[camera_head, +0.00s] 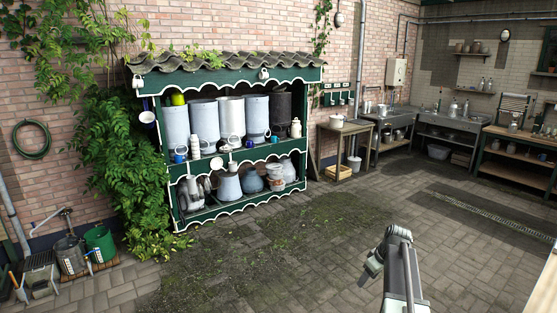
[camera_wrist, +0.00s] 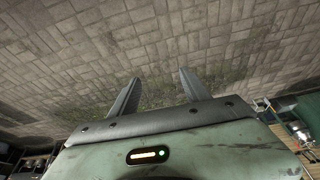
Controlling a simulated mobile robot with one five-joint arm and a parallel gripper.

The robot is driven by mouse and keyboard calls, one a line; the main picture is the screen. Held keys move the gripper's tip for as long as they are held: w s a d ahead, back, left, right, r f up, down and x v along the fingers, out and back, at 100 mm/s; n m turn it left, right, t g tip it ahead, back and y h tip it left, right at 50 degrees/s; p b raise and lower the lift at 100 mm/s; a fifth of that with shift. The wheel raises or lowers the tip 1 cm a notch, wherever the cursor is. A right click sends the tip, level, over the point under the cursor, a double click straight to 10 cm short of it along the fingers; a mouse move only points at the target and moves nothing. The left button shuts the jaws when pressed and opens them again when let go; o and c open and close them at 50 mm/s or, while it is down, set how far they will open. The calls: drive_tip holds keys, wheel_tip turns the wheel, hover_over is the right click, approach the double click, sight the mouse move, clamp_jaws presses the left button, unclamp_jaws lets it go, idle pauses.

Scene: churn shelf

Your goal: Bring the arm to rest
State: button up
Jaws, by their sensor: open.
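My arm stands up at the lower right of the head view, with my gripper (camera_head: 370,268) at its upper end, tipped to the left over bare paving. In the wrist view my gripper (camera_wrist: 158,92) shows two dark fingers spread apart. Nothing is between them but the brick paving behind. The gripper is open and empty and touches nothing that I can see.
A green churn shelf (camera_head: 187,218) with cans and jugs stands against the brick wall. A green bucket (camera_head: 100,241) is at the left, a wooden table (camera_head: 343,140) and sinks (camera_head: 450,124) at the back right. The paved floor (camera_head: 300,260) around my arm is clear.

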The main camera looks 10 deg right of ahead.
drive_tip(key=s+a+f+n+g+b, duration=0.1)
drive_tip(key=a+f+n+g+b, duration=0.15)
drive_tip(key=a, duration=2.65)
drive_tip(key=s+a+f+m, duration=0.1)
drive_tip(key=s+a, duration=0.5)
drive_tip(key=a, duration=0.2)
drive_tip(key=s+m, duration=0.1)
drive_tip(key=s+d+m+h, duration=0.1)
drive_tip(key=s+m, duration=0.1)
drive_tip(key=s+m+g, duration=0.1)
drive_tip(key=s+m, duration=0.1)
drive_tip(key=shift+s+d+m, duration=0.25)
drive_tip(key=shift+c, duration=0.3)
